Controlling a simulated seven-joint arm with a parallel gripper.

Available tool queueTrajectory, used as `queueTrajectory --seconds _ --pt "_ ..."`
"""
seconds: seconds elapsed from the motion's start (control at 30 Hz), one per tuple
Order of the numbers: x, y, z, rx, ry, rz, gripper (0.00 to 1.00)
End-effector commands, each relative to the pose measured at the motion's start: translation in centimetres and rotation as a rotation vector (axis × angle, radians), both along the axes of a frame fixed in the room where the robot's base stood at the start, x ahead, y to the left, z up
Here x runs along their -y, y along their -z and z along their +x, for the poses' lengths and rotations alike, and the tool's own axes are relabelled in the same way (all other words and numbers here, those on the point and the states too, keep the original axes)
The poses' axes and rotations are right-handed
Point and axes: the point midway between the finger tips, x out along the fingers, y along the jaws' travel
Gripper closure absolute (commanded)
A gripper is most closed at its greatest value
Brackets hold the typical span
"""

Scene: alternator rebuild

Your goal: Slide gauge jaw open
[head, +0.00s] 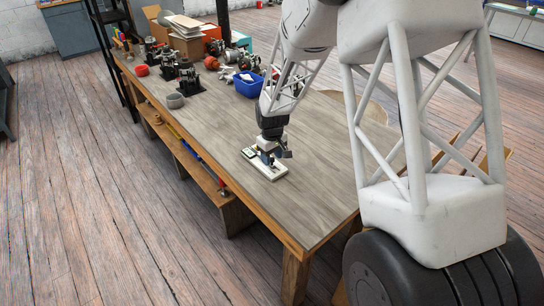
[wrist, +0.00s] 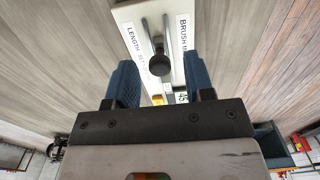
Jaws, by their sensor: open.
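The gauge (head: 264,166) is a pale, flat block lying on the workbench near its front left edge. In the wrist view the gauge (wrist: 166,22) has labels reading "LENGTH" and "BRUSH", two dark rods along its middle and a round dark knob (wrist: 159,65) on them. A small label with "45" shows below the knob. My gripper (head: 268,153) is over the gauge in the head view. In the wrist view my gripper (wrist: 163,82) is open, with one blue finger on each side of the gauge's near part. I cannot tell whether the fingers touch it.
A blue bin (head: 249,86), a grey ring (head: 175,100), a red part (head: 142,70), several alternator parts and cardboard boxes (head: 188,45) stand farther back. The bench's left edge is close to the gauge.

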Motion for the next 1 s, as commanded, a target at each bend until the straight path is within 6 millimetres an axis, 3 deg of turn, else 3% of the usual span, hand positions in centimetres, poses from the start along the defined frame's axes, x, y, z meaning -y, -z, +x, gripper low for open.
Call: queueTrajectory --seconds 0.27,0.7,1.0 --pt "0.0 -1.7 0.0 0.002 0.000 0.001 0.52" --pt "0.0 -6.8 0.1 0.002 0.000 0.001 0.52" --pt "0.0 -7.8 0.0 0.000 0.000 0.000 0.52"
